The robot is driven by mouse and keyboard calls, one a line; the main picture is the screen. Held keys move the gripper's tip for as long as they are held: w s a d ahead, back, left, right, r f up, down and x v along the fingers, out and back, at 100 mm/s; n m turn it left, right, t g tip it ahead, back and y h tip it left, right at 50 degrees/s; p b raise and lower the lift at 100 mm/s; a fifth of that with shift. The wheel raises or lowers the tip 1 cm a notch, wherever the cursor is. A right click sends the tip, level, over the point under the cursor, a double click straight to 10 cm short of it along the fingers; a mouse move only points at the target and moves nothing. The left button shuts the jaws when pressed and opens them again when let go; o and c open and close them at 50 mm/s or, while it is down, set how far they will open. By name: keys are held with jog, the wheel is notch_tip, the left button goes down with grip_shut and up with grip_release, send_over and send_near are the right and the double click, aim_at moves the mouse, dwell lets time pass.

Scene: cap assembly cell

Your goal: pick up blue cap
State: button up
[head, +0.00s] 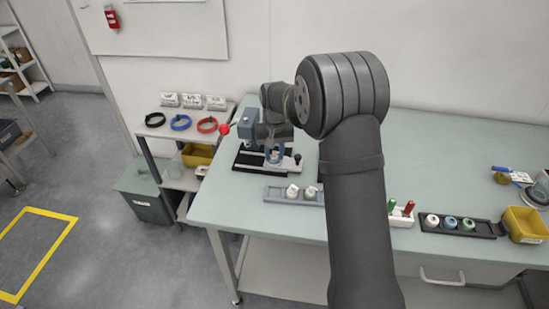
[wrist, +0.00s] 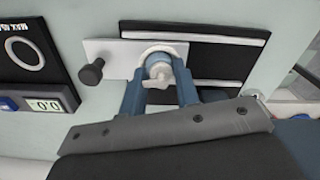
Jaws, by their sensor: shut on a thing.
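My gripper (wrist: 160,88) is over the black fixture (head: 250,163) at the back left of the bench. A blue-topped cap (head: 449,222) sits in the dark tray (head: 486,233) at the right, between a white cap (head: 432,221) and a green one (head: 468,224), well away from my gripper.
A red-knobbed lever (head: 225,129) stands by the fixture. A grey rack (head: 275,194) holds white-topped pieces in front of it. Red and green pieces stand in a white holder (head: 402,220). A yellow bin (head: 524,224) is at the right. The bench's front left is clear.

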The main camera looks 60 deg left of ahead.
jog(key=shift+r, duration=0.15)
jog(key=shift+r, duration=0.3)
notch_tip(320, 180, up, 4)
jog(key=shift+w+d+f, duration=0.1)
jog(key=shift+f, duration=0.05)
jog(key=w+d+r, duration=0.6)
jog(key=d, duration=0.3)
jog(key=shift+w+d+f+m+g+y, duration=0.15)
jog(key=shift+w+d+f+m, duration=0.55)
jog(key=shift+w+f, duration=0.7)
jog(key=shift+w+d+f+m+g+y, duration=0.1)
jog(key=shift+w+d+f+m, duration=0.65)
jog(key=shift+f, duration=1.2)
jog(key=shift+w+d+f+m+g+y, duration=0.15)
jog(key=shift+w+d+f+m, duration=0.5)
jog(key=shift+w+f, duration=0.8)
jog(key=shift+s+f, duration=0.25)
jog(key=shift+f, duration=0.25)
jog(key=shift+f, duration=0.3)
jog(key=shift+f, duration=0.1)
